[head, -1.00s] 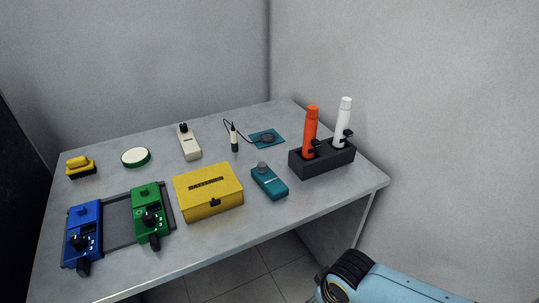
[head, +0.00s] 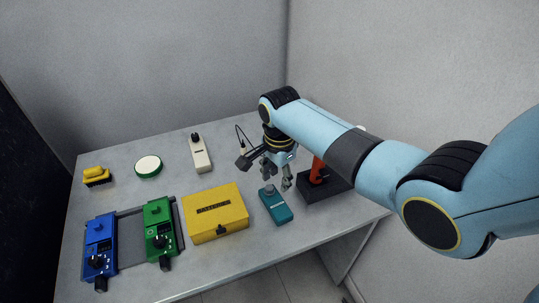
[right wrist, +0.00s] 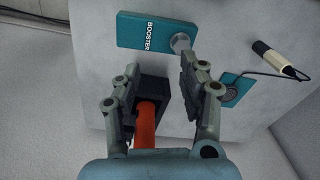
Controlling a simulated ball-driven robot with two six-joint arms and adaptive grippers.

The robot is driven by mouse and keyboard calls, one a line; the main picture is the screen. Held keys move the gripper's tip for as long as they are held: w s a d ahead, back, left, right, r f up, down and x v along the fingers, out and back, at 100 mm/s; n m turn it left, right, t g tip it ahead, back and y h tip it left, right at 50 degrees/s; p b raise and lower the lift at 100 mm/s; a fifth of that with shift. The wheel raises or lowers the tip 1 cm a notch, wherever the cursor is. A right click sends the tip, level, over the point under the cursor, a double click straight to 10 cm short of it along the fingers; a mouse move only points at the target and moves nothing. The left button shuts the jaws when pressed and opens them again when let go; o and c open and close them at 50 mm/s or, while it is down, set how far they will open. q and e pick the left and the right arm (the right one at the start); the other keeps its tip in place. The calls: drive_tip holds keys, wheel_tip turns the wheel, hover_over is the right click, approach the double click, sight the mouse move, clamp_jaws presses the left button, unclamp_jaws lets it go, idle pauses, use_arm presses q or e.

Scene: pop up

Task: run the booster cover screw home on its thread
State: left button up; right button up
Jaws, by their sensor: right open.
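The booster (head: 275,207) is a small teal box on the table, right of the yellow box. Its cover screw (head: 268,190) is a grey round knob at the far end. In the right wrist view the booster (right wrist: 140,31) lies at the top with its label showing, and the screw (right wrist: 181,42) is at its right end. My right gripper (head: 277,178) is open and empty, above and close to the screw. In the right wrist view my gripper (right wrist: 157,78) has its fingers spread, and the screw lies just beyond the right fingertip. My left gripper is not in view.
A black holder (head: 318,192) with an orange bottle (head: 317,170) stands close to the right of my gripper. A yellow box (head: 214,212) is to the left. A pen-like tool (right wrist: 276,58) with a cable lies near the booster.

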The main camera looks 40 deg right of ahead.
sight(269, 188)
drive_tip(key=w+r+m, duration=0.2)
drive_tip(key=w+m, duration=0.1)
drive_tip(key=shift+w+g, duration=0.1)
drive_tip(key=shift+g, duration=0.2)
drive_tip(key=shift+w, duration=0.15)
wheel_tip(269, 188, down, 9)
drive_tip(key=b, duration=1)
drive_tip(key=shift+r, duration=0.1)
drive_tip(key=shift+c, duration=0.4)
drive_tip(key=shift+r, duration=0.1)
drive_tip(key=shift+c, duration=1.1)
clamp_jaws()
drive_tip(key=shift+o, duration=1.3)
unclamp_jaws()
